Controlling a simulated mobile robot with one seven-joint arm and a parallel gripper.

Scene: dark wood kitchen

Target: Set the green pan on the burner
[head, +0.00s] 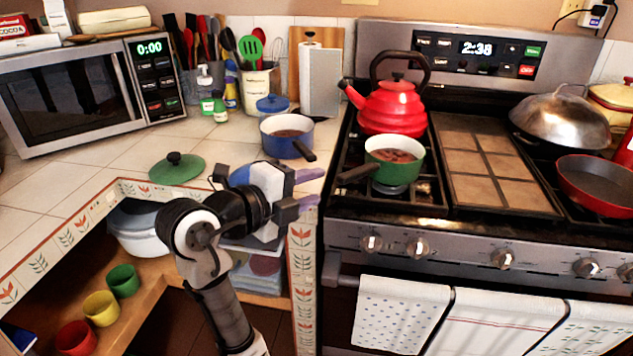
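The green pan (391,172) has brown contents and stands upright over the front left burner (390,189) of the stove, in front of the red kettle. Its dark handle (357,172) points left toward my gripper. My gripper (308,190) is left of the pan, near the counter's edge beside the stove. Its two purple-tipped fingers are apart with nothing between them. The gripper is clear of the pan handle. Most of the burner is hidden under the pan.
A red kettle (392,105) stands behind the pan. A blue pan (286,148) and a green lid (174,169) are on the counter. A domed metal lid (561,122) and a red pan (597,182) are on the stove's right. Towels (401,312) hang from the oven handle.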

